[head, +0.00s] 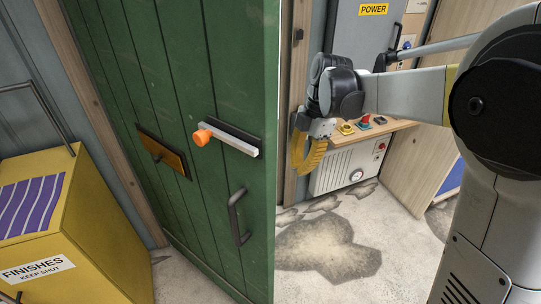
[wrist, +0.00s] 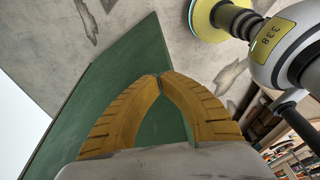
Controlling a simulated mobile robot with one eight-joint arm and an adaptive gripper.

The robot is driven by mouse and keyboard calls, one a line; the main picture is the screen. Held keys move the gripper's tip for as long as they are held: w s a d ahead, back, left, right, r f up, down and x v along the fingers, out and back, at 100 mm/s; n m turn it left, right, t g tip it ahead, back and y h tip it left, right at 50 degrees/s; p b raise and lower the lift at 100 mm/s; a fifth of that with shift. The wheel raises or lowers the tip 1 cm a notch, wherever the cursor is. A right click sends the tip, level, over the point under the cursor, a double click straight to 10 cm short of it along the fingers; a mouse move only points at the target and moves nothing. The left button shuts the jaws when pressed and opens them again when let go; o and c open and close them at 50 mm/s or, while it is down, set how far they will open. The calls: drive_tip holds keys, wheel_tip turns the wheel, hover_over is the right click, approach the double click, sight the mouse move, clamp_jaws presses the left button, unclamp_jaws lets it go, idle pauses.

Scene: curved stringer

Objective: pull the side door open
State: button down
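The green side door (head: 225,65) fills the middle of the head view and stands ajar, its right edge swung toward me. It carries a silver lever (head: 235,143) with an orange end (head: 202,137), a dark pull handle (head: 236,218) below, and a brass plate (head: 163,150) to the left. My gripper (head: 302,168) is just right of the door's free edge, by the gap. In the wrist view, the yellow fingers (wrist: 158,77) meet at their tips with nothing visible between them. A green panel of the door (wrist: 130,65) shows behind them; contact cannot be told.
A yellow FINISHES cabinet (head: 90,235) stands at the left. Beyond the gap are a grey POWER cabinet (head: 350,45), a white heater unit (head: 340,170) and a wooden shelf (head: 375,132) with buttons. The patchy floor (head: 325,245) right of the door is clear.

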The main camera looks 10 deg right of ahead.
drive_tip(key=s+a+f+n+g+b, duration=0.1)
drive_tip(key=s+a+f+n, duration=0.2)
drive_tip(key=a+f, duration=0.3)
drive_tip(key=shift+f+n+g+b, duration=0.35)
drive_tip(key=shift+f+n, duration=0.55)
drive_tip(key=shift+f, duration=1.25)
